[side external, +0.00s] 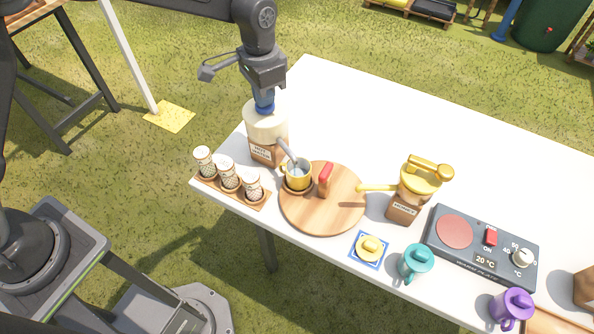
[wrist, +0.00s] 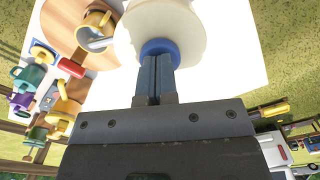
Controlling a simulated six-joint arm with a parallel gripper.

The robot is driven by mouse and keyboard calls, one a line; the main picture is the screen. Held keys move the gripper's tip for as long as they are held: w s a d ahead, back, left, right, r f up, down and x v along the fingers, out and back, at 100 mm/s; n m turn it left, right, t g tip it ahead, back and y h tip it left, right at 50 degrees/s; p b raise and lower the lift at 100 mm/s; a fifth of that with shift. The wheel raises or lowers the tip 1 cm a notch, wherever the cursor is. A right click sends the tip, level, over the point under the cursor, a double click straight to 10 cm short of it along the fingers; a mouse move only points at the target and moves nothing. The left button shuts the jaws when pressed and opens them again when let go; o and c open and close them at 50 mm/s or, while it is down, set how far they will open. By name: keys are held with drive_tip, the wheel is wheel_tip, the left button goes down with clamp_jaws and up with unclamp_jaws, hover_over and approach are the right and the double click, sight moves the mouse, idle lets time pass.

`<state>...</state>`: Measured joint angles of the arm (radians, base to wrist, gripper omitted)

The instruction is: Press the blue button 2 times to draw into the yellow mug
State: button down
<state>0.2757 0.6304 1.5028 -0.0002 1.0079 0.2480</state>
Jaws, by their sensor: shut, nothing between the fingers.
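My gripper (wrist: 158,80) is shut and points down, its fingertips at the blue button (wrist: 158,46) on top of the white dispenser (side external: 267,121). In the side view the fingers stand right over the blue button (side external: 264,106) and seem to touch it; how far it is pressed I cannot tell. The yellow mug (side external: 297,174) stands upright on the round wooden board (side external: 345,212), under the dispenser's grey spout (side external: 287,148). The mug also shows in the wrist view (wrist: 92,32), and something greyish is visible inside it.
A red-handled piece (side external: 326,178) stands on the board. A rack of jars (side external: 229,175) is left of it. A yellow-topped honey dispenser (side external: 404,200), teal mug (side external: 415,262), purple mug (side external: 511,308) and warming plate (side external: 470,240) are on the right. The table's back is clear.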

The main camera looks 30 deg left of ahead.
drive_tip(key=shift+r, duration=1.65)
idle(1.7)
drive_tip(key=shift+r, duration=3)
drive_tip(key=shift+r, duration=0.1)
drive_tip(key=s+a+r+n+t, duration=0.2)
drive_tip(key=s+a+r, duration=0.3)
drive_tip(key=s+r, duration=0.1)
drive_tip(key=s+a+n+t, duration=0.1)
drive_tip(key=s+a, duration=0.3)
drive_tip(key=s, duration=0.6)
drive_tip(key=s+a+n+t, duration=0.2)
drive_tip(key=s+a+n, duration=0.1)
drive_tip(key=s, duration=0.7)
drive_tip(key=shift+a+f+t, duration=0.3)
drive_tip(key=shift+a, duration=0.4)
